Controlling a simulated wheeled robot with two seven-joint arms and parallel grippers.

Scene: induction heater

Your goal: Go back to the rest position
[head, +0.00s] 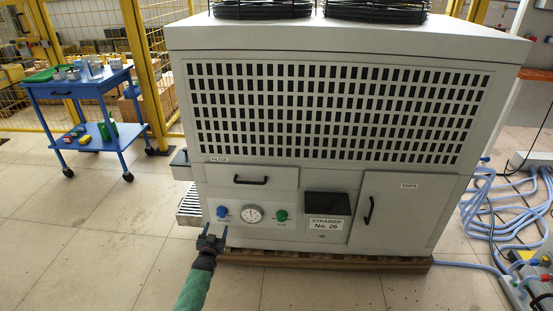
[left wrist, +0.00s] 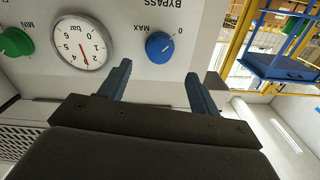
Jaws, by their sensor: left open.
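My left gripper (head: 211,239) is in front of the lower left of a large grey machine (head: 330,60), just below a blue knob (head: 222,212). Its jaws are open and nothing is between them. In the left wrist view the two fingers of the gripper (left wrist: 157,85) point toward the panel, with the blue BYPASS knob (left wrist: 159,45) beyond them, a round bar gauge (left wrist: 82,45) to the left and a green knob (left wrist: 15,42) at the far left. I cannot tell whether a fingertip touches the panel. My right gripper is not in view.
The machine has a FILTER drawer (head: 250,178), a black strainer box (head: 326,204) and a door (head: 395,212). A blue cart (head: 85,90) stands at the left by a yellow fence (head: 143,60). Pale blue hoses (head: 505,205) lie at the right. The tiled floor in front is clear.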

